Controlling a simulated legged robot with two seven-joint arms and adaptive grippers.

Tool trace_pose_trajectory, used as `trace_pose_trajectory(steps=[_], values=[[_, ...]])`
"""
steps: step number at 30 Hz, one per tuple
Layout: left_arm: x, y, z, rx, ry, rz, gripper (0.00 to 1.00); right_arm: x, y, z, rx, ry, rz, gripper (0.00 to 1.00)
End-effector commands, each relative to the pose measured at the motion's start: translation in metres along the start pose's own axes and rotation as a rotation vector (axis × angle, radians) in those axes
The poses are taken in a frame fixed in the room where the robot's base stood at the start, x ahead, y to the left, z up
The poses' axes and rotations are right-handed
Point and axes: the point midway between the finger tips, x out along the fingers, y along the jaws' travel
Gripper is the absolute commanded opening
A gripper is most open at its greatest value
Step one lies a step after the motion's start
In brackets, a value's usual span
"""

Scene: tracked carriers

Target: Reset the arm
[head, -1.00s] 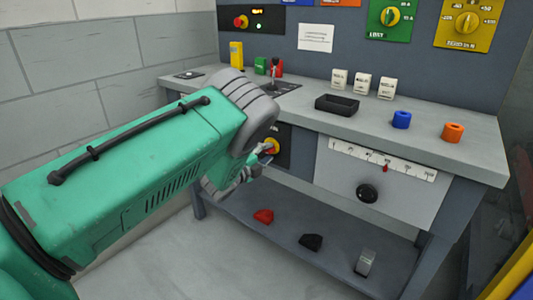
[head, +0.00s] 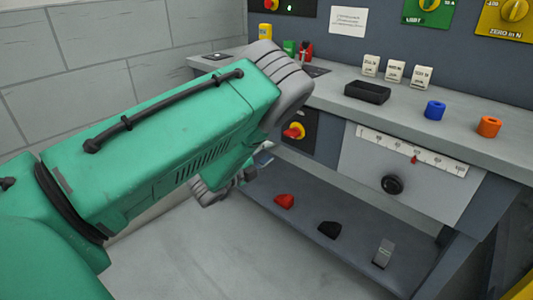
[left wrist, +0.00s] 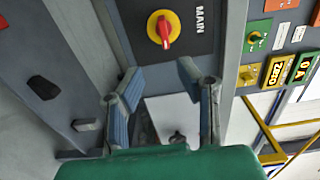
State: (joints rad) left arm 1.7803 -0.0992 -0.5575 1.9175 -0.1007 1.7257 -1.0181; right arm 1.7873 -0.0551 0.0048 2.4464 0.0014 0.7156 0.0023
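My left arm, green with grey joints, comes in from the left in the head view and bends down in front of the workbench. My left gripper (head: 256,166) is mostly hidden behind the forearm there. In the left wrist view, the left gripper (left wrist: 160,85) shows two blue-grey fingers spread apart with nothing between them. Beyond the fingertips is a red and yellow rotary switch (left wrist: 164,30) on a dark panel labelled MAIN. The switch also shows in the head view (head: 293,131), right of the arm and apart from the gripper. My right gripper is not in view.
Open floor lies below the arm.

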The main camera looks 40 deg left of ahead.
Motion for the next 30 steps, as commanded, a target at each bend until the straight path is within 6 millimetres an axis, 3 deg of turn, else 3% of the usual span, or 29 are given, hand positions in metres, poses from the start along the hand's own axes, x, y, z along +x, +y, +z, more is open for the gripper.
trace_pose_trajectory(steps=[16,20,23,27,30], values=[[-0.001,0.000,0.000,-0.003,-0.002,0.002,0.31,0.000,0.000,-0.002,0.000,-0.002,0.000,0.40],[-0.015,0.017,-0.002,-0.114,-0.059,0.089,0.31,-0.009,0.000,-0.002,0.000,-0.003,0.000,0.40],[-0.047,0.050,-0.011,-0.333,-0.185,0.258,0.31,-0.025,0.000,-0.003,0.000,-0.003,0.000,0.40],[-0.126,0.102,-0.049,-0.709,-0.445,0.556,0.31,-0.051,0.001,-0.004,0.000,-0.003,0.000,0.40],[-0.191,0.123,-0.085,-0.925,-0.646,0.746,0.31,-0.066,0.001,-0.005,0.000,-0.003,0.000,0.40]])
